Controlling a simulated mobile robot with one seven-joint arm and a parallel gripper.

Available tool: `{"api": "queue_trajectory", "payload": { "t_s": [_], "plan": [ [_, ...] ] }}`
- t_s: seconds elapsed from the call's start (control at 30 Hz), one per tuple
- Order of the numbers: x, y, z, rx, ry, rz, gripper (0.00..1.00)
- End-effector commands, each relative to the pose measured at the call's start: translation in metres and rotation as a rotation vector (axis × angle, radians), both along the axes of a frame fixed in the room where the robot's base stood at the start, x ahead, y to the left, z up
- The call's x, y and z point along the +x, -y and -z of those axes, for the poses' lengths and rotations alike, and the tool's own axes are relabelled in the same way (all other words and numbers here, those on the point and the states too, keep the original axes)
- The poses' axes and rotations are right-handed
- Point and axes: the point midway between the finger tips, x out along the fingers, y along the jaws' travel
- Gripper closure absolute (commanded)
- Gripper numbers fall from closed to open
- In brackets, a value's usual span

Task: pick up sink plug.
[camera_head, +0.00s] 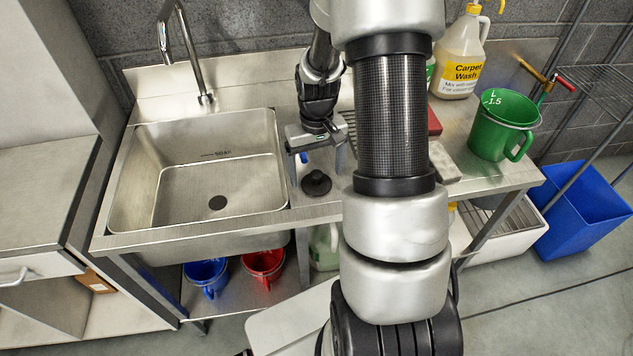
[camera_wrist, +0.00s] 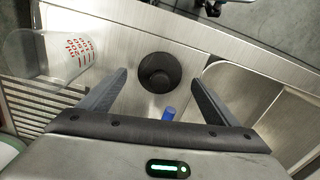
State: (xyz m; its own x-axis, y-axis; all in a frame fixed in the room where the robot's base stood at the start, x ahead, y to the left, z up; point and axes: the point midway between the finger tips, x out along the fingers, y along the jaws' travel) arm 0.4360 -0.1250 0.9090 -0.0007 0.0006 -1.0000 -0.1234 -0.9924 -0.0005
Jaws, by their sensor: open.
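The sink plug (camera_head: 316,183) is a round black disc with a raised knob. It lies on the steel counter just right of the sink basin, near the front edge. In the wrist view the sink plug (camera_wrist: 159,73) is at upper centre, beyond and between my fingertips. My gripper (camera_head: 318,172) is open and empty, above and behind the plug in the head view. In the wrist view my gripper's fingers (camera_wrist: 158,78) are spread apart with a gap around the plug's sides; I cannot tell the exact height.
A small blue object (camera_wrist: 168,114) lies between my fingers, near the plug. A clear measuring cup (camera_wrist: 62,58) lies left in the wrist view. The sink basin (camera_head: 240,190) is empty. A green jug (camera_head: 503,125) and a Carpet Wash bottle (camera_head: 459,60) stand at right.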

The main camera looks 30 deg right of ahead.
Motion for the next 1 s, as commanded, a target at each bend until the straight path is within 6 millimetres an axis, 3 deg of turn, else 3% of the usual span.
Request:
{"api": "queue_trajectory", "payload": {
  "t_s": [0.13,0.4,0.43,0.7,1.0],
  "plan": [
    [0.0,0.0,0.018,0.0,-0.002,0.0,0.17],
    [0.0,0.0,0.022,-0.001,0.001,0.0,0.17],
    [0.0,0.0,0.022,-0.001,0.001,0.0,0.18],
    [0.0,0.0,0.021,-0.001,0.001,0.0,0.62],
    [0.001,0.0,0.019,-0.001,0.001,0.0,0.62]
  ]
}}
